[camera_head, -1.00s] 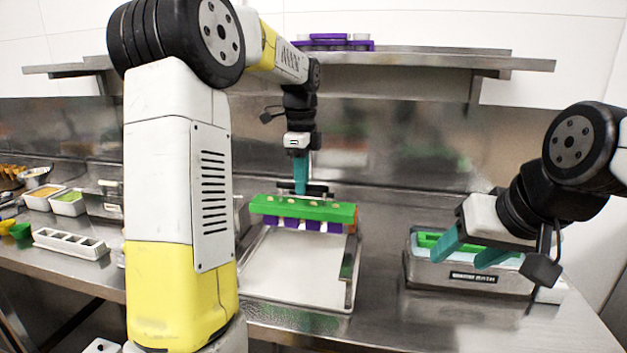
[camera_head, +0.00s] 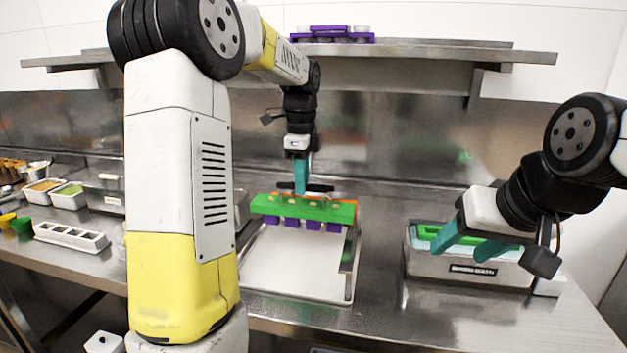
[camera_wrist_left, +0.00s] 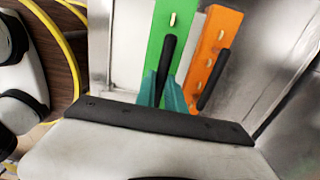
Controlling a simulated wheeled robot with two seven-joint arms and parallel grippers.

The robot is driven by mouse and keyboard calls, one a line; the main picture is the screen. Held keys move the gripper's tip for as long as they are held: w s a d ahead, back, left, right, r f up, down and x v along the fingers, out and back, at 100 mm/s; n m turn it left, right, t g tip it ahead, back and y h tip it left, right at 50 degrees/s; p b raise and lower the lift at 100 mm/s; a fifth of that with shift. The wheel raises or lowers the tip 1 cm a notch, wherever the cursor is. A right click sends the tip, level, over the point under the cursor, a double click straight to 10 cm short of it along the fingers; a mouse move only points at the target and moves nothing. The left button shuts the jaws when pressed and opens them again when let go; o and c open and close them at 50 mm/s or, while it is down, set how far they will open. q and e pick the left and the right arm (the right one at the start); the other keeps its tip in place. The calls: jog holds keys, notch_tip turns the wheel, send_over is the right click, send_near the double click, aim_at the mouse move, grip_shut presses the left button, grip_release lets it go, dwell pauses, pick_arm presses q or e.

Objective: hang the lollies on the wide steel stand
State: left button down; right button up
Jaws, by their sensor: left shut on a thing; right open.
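My left gripper (camera_head: 301,190) is shut on a long green lolly holder (camera_head: 300,209). Several purple lollies (camera_head: 306,226) hang from its underside, and pale stick ends show on top. The holder is over the back of the wide steel stand (camera_head: 350,295); I cannot tell whether it touches it. An orange holder (camera_head: 355,203) is just behind the green one, mostly hidden by it. In the left wrist view the green holder (camera_wrist_left: 178,40) and orange holder (camera_wrist_left: 212,50) lie side by side, apart. My right gripper (camera_head: 468,243) is open and empty at the right.
A steel bath (camera_head: 472,271) with a green piece (camera_head: 450,233) inside stands behind and below my right gripper. A white tray of compartments (camera_head: 70,237) and small tubs stand at left. A shelf (camera_head: 430,53) with purple moulds (camera_head: 330,36) runs above. The counter between stand and bath is clear.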

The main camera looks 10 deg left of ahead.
aim_at(302, 203)
pick_arm(q)
jog(key=shift+f, duration=2.1)
dwell(1.3)
jog(key=c, duration=1.3)
grip_release()
jog(key=shift+c, duration=0.2)
notch_tip(302, 203, up, 8)
jog(key=shift+f, duration=0.25)
jog(key=shift+r, duration=0.15)
